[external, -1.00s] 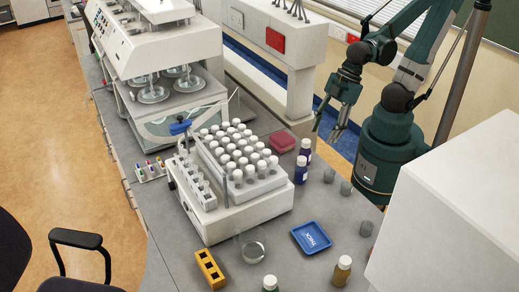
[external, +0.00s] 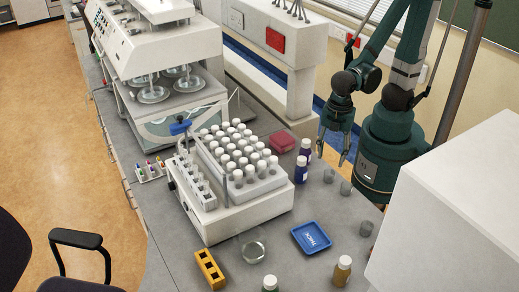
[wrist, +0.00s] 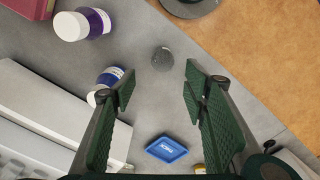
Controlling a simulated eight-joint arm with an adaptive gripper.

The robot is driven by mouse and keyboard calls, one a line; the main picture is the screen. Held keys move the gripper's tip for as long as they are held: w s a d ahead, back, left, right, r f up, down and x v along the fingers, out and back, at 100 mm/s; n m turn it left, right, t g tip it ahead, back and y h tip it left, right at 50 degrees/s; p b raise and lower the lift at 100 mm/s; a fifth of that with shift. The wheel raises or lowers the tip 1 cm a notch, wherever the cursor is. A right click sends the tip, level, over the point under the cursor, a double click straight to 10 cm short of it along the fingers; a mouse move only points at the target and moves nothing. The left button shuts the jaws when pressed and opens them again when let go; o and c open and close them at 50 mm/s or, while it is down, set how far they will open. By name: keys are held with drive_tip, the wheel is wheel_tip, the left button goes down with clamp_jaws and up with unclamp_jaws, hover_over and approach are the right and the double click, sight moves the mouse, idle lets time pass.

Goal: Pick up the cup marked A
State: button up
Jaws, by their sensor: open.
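In the wrist view, one grey cup (wrist: 162,58) shows beyond the gap between my open fingers (wrist: 158,88). I cannot tell which cup it is.
A blue tray (external: 311,238), a glass dish (external: 253,251) and an amber bottle (external: 342,270) are in front. A tube rack (external: 235,200) is left; a large white box (external: 450,210) is right.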

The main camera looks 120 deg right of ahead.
sight(330, 170)
drive_tip(key=shift+s+f, duration=0.15)
drive_tip(key=shift+f, duration=0.15)
drive_tip(key=shift+f, duration=0.15)
drive_tip(key=shift+f, duration=1.15)
drive_tip(key=shift+f, duration=0.1)
drive_tip(key=shift+s+f+b, duration=0.1)
drive_tip(key=shift+f+b, duration=0.7)
drive_tip(key=shift+f, duration=1.7)
drive_tip(key=shift+c, duration=0.6)
drive_tip(key=c, duration=0.6)
